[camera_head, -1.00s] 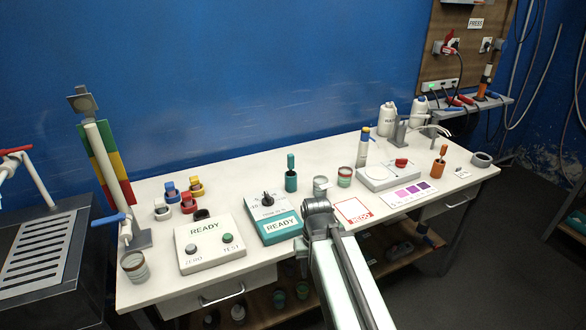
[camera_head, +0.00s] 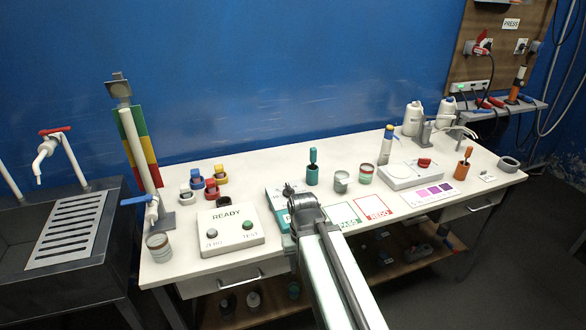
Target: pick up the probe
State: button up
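No part is labelled as the probe, so I cannot tell for sure which thing it is. A teal-handled tool (camera_head: 313,157) stands upright in a teal holder (camera_head: 312,176) behind my gripper. An orange-handled tool (camera_head: 467,154) stands in an orange holder (camera_head: 462,172) at the right of the bench. My gripper (camera_head: 298,198) is over the front middle of the bench, in front of the teal tool and apart from it. Its fingers are too small and dark to show whether they are open. It hides much of a teal box (camera_head: 276,194).
The white bench (camera_head: 180,262) carries a READY box (camera_head: 228,228), several coloured rings (camera_head: 211,186), two jars (camera_head: 341,182), PASS and REDO cards (camera_head: 372,207) and a white device (camera_head: 405,176). A tall column (camera_head: 138,150) stands left; a sink (camera_head: 70,235) lies beyond it.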

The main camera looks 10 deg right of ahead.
aim_at(313, 150)
jog(key=u, duration=3.45)
jog(key=k, duration=2.1)
jog(key=z, duration=1.5)
jog(key=i, duration=1.05)
jog(key=u, duration=0.05)
